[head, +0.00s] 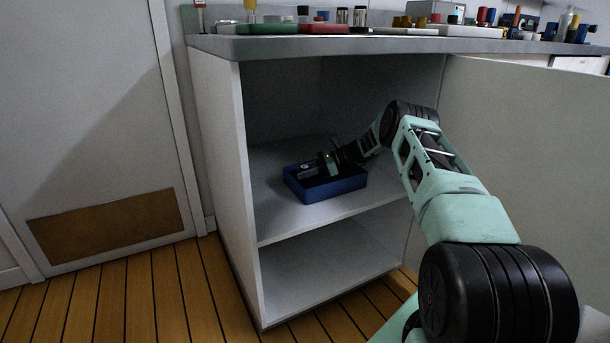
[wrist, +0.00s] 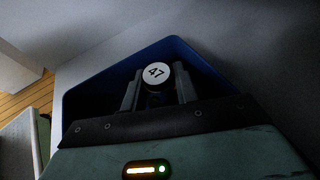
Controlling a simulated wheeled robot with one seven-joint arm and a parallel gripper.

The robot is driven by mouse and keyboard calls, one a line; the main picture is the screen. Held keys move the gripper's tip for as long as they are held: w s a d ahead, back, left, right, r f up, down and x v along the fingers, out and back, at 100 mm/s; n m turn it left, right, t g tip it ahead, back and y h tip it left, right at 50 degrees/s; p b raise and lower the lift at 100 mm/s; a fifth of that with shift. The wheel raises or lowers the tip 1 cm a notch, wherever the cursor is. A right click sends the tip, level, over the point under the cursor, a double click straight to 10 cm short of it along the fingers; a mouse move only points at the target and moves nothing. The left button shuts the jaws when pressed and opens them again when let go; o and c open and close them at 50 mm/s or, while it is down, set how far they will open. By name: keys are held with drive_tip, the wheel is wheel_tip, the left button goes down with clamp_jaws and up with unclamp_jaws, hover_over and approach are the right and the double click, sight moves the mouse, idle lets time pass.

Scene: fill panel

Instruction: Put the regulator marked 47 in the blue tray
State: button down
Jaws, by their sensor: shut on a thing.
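The regulator marked 47 (wrist: 155,74) shows its round white face with the number in the wrist view. My gripper (wrist: 158,90) is shut on it, one finger on each side. The blue tray (head: 349,185) sits on the upper shelf inside the open cabinet. In the wrist view the blue tray's wall (wrist: 200,59) rises behind and around the regulator. Whether the regulator touches the tray floor is hidden.
The cabinet's shelf (head: 285,215) is bare around the tray. The left side wall (head: 220,170) and the countertop (head: 350,46) enclose the space. Several small items and trays, including a red tray (head: 323,29), stand on the countertop. An open cabinet door (head: 530,150) is at the right.

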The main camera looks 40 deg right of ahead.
drive_tip(key=shift+f, duration=0.1)
drive_tip(key=c, duration=1.1)
unclamp_jaws()
drive_tip(key=shift+s+d+r, duration=0.15)
drive_tip(key=shift+d+r, duration=0.1)
drive_tip(key=shift+r, duration=0.1)
drive_tip(key=p+v, duration=0.2)
drive_tip(key=v, duration=0.3)
drive_tip(key=shift+s+d+r, duration=0.1)
drive_tip(key=shift+p+v, duration=0.35)
drive_tip(key=shift+v, duration=0.4)
